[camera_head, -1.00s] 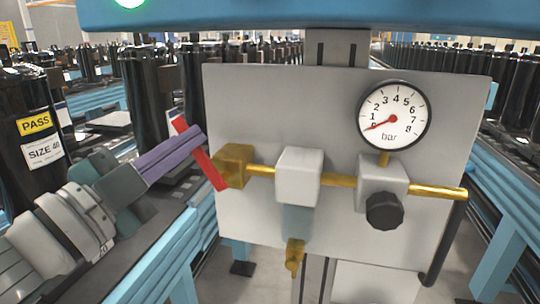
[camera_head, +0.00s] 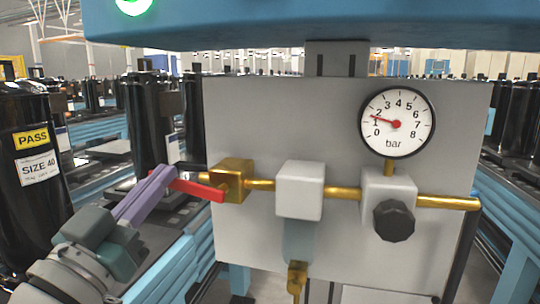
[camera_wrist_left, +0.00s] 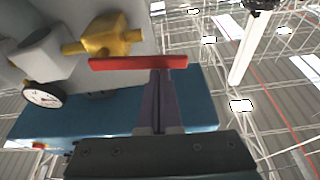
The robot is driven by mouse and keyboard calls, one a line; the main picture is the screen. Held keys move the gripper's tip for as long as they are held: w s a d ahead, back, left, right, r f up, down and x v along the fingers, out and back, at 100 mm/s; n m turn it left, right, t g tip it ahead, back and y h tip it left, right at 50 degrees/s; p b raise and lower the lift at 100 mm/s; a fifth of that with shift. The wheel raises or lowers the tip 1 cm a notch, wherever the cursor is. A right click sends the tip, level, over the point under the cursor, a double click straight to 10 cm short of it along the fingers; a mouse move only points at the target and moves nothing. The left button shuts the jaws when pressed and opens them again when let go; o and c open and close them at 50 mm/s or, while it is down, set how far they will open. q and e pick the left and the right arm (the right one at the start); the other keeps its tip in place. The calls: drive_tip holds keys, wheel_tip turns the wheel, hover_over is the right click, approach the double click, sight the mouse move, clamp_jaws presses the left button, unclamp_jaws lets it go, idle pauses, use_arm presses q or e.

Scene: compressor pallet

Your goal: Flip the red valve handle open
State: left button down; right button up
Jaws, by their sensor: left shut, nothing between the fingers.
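The red valve handle (camera_head: 203,190) lies nearly level at the brass valve body (camera_head: 236,179), roughly in line with the brass pipe, its free end to the left. My left gripper (camera_head: 171,170) is shut and empty, its purple fingertips at the handle's left end, touching or very close. In the left wrist view the shut fingertips (camera_wrist_left: 161,76) are against or just beside the long edge of the red handle (camera_wrist_left: 138,63), with the brass valve body (camera_wrist_left: 105,38) behind. My right gripper is not in view.
The grey panel (camera_head: 255,110) carries a pressure gauge (camera_head: 396,122), its needle between 1 and 2 bar, a white block (camera_head: 300,189) and a black knob (camera_head: 394,220). Black cylinders (camera_head: 30,120) stand on the left. A blue beam (camera_head: 300,22) crosses above.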

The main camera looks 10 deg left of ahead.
use_arm(q)
drive_tip(key=shift+a+f+n+y, duration=0.1)
drive_tip(key=shift+f+n+y, duration=0.3)
drive_tip(key=shift+n, duration=0.5)
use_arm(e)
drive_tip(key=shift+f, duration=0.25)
use_arm(q)
wheel_tip(320, 180, up, 4)
drive_tip(key=p, duration=0.3)
drive_tip(key=b+v, duration=0.1)
drive_tip(key=v, duration=0.9)
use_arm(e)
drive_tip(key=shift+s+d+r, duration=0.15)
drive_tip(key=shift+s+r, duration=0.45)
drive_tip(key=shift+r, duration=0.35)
